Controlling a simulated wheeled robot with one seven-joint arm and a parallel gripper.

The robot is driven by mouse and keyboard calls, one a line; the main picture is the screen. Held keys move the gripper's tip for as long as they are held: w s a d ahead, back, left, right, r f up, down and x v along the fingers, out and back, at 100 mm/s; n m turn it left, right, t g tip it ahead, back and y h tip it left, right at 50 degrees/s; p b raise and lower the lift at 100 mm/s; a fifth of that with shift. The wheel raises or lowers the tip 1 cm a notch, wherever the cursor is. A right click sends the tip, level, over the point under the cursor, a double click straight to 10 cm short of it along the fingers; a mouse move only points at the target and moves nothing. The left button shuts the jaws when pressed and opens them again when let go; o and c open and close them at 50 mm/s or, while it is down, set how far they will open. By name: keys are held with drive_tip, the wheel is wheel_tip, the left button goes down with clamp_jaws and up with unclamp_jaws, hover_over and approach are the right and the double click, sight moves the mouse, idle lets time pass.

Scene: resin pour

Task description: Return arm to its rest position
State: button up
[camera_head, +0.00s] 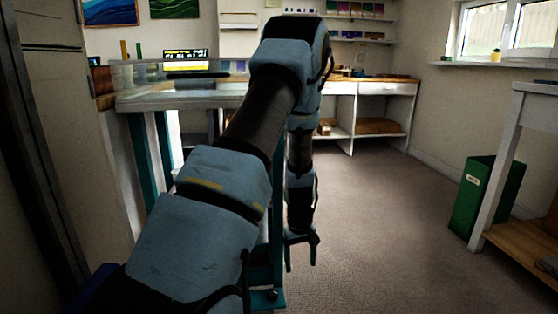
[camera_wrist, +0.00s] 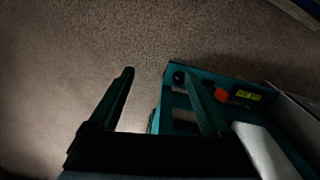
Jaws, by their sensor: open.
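My arm reaches forward in the head view, bends at the elbow and hangs down, with my gripper (camera_head: 302,252) pointing at the floor.
A worktable (camera_head: 150,101) stands left behind my arm, with a lit display (camera_head: 186,60) above it. A white bench (camera_head: 385,88) is at the back. The carpet (camera_head: 380,235) between is clear.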

drive_tip(key=s+a+r+m, duration=0.1)
drive_tip(key=s+a+r, duration=0.35)
drive_tip(key=r, duration=0.25)
drive_tip(key=s+a+r+m+t, duration=0.1)
drive_tip(key=s+a+r+m, duration=0.1)
drive_tip(key=s+a+r, duration=0.4)
drive_tip(key=s+a+r+m, duration=0.1)
drive_tip(key=s+a+r, duration=0.2)
drive_tip(key=r, duration=0.5)
wheel_tip(320, 180, up, 34)
drive_tip(key=p, duration=3.4)
drive_tip(key=shift+d+r+p, duration=0.2)
drive_tip(key=shift+d+p, duration=0.05)
drive_tip(key=shift+p, duration=0.05)
drive_tip(key=shift+s, duration=0.1)
